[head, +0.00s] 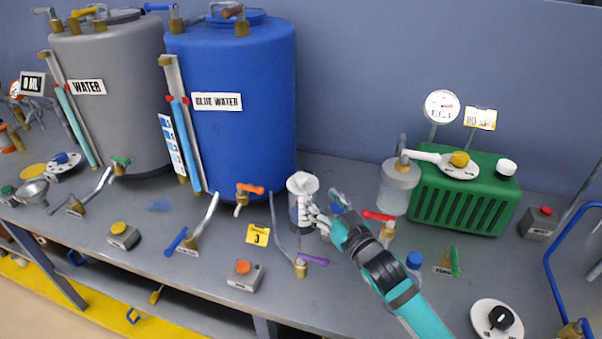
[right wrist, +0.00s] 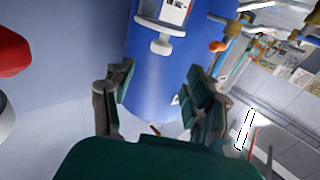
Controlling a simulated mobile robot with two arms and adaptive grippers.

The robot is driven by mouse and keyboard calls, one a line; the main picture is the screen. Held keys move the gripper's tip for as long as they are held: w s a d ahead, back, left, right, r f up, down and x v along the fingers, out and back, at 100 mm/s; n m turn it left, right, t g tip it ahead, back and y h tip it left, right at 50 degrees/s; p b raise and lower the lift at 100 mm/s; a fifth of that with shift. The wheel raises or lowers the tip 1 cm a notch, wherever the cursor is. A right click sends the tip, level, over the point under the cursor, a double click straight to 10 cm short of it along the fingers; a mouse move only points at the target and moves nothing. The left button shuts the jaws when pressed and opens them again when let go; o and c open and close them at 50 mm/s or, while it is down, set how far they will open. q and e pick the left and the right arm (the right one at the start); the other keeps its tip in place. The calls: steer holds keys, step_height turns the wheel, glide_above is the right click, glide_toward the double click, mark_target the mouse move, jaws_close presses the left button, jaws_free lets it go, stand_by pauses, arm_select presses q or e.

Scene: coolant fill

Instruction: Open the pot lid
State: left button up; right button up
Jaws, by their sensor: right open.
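The pot (head: 299,213) is a small pale canister with a white lid (head: 302,183) and a knob on top. It stands upright on the grey bench, in front of the blue tank. The lid appears seated on it. In the right wrist view the lid (right wrist: 160,29) is near the top, with its knob pointing down the picture. My right gripper (head: 325,207) is open, just right of the pot in the head view, and hides part of its side. In the wrist view its fingers (right wrist: 158,100) are apart with nothing between them. My left gripper is not in view.
The blue water tank (head: 245,140) and a grey tank (head: 112,125) stand behind. A lidded jar (head: 399,190) and a green ribbed box (head: 465,193) stand right. Valves (head: 387,233) and a bent pipe (head: 281,228) crowd the bench near the pot.

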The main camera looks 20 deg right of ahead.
mark_target(304, 179)
steer(key=w, duration=0.2)
steer(key=w+a, duration=0.1)
steer(key=w, duration=0.1)
steer(key=shift+w, duration=0.25)
steer(key=w, duration=0.3)
steer(key=w+a+p, duration=0.1)
steer(key=w, duration=0.1)
steer(key=shift+w, duration=0.15)
steer(key=shift+w+f, duration=0.1)
steer(key=shift+w, duration=0.45)
steer(key=shift+c, duration=0.6)
jaws_close()
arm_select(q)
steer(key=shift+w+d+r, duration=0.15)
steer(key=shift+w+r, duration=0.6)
arm_select(e)
steer(key=shift+a, duration=0.1)
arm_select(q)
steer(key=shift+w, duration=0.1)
arm_select(e)
steer(key=shift+f, duration=0.1)
